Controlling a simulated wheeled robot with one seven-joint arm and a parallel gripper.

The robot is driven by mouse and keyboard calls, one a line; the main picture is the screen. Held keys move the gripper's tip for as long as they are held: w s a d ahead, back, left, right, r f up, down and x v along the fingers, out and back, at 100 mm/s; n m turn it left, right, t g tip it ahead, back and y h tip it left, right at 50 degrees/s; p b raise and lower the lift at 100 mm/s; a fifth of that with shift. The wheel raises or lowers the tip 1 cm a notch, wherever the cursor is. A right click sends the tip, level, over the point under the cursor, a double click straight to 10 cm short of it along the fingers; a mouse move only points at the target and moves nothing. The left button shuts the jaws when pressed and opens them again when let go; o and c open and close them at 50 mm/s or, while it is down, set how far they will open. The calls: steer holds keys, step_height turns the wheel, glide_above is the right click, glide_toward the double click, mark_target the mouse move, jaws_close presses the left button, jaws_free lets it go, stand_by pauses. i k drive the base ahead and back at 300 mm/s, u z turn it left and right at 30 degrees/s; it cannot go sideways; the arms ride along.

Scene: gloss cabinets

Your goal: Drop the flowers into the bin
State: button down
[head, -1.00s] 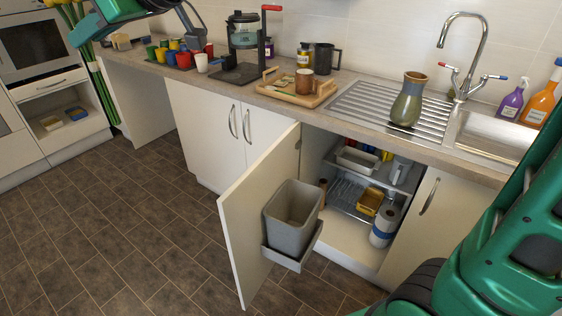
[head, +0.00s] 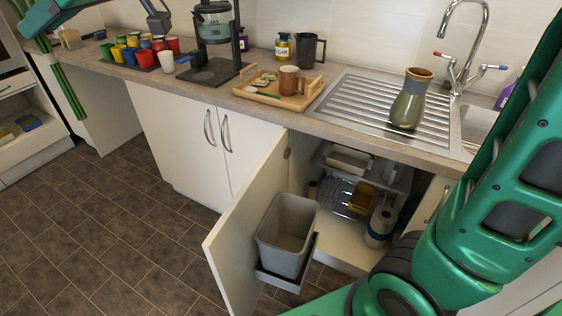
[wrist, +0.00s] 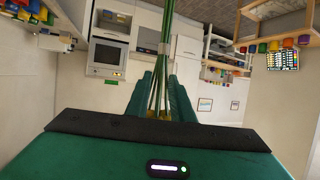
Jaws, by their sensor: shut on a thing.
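The flowers show in the head view as a bundle of long green stems (head: 62,85) hanging at the far left. In the wrist view the stems (wrist: 165,40) run between the two green fingers of my gripper (wrist: 161,95), with a little yellow low between them. My gripper is shut on the flowers. The bin (head: 279,256) is a grey, open-topped box on a holder on the inside of the open cabinet door (head: 240,225). It looks empty. The flowers are well to the left of the bin and apart from it.
Coloured cups (head: 137,57), a coffee maker (head: 214,45), a wooden tray (head: 262,97) and a vase (head: 411,100) stand along the counter. The open cabinet holds a paper roll (head: 380,227) and shelves. The tiled floor (head: 110,235) left of the door is clear.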

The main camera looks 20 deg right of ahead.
mark_target(301, 248)
steer(key=z, duration=1.4)
steer(key=k, duration=1.2)
steer(key=u, duration=0.4)
